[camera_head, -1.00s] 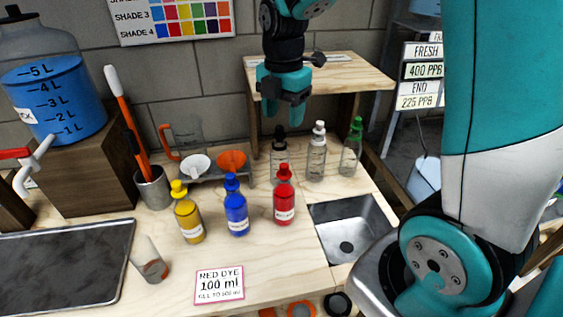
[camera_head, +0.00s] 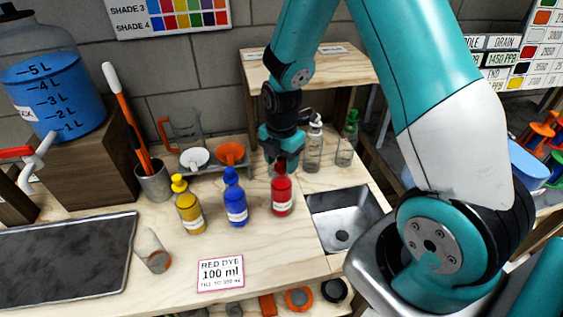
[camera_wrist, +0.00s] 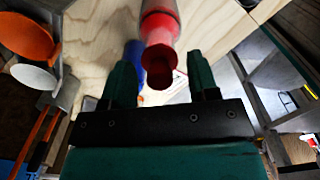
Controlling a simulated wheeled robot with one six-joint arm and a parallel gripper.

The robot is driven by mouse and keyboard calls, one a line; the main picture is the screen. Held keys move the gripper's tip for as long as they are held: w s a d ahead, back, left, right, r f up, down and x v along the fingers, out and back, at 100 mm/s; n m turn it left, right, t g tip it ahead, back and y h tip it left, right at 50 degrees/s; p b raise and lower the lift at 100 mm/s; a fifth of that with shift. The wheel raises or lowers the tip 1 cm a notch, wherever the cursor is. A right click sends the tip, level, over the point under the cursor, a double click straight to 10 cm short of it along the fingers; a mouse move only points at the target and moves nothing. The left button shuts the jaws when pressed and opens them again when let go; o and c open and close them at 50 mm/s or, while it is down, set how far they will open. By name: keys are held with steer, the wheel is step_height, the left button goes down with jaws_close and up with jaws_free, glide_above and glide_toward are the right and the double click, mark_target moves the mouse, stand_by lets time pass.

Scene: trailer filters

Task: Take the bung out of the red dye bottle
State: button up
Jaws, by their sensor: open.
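The red dye bottle (camera_head: 282,200) stands upright on the wooden bench, at the right end of the row of dye bottles. Its red bung (camera_head: 281,166) sits in its neck, just below my gripper (camera_head: 281,155) in the head view. In the wrist view, the bottle (camera_wrist: 160,28) comes in from the top and its dark red bung (camera_wrist: 158,68) shows between the two teal fingers of my gripper (camera_wrist: 161,76). The fingers are open, with a gap on each side of the bung. The gripper partly hides the bottle's top in the head view.
The blue bottle (camera_head: 235,202) and yellow bottle (camera_head: 188,207) stand close on the left. Clear bottles (camera_head: 314,152) stand behind on the right. A sink (camera_head: 342,215) lies to the right. The wooden shelf (camera_head: 345,66) stands behind.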

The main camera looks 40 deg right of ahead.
steer(key=shift+f, duration=0.15)
steer(key=c, duration=1)
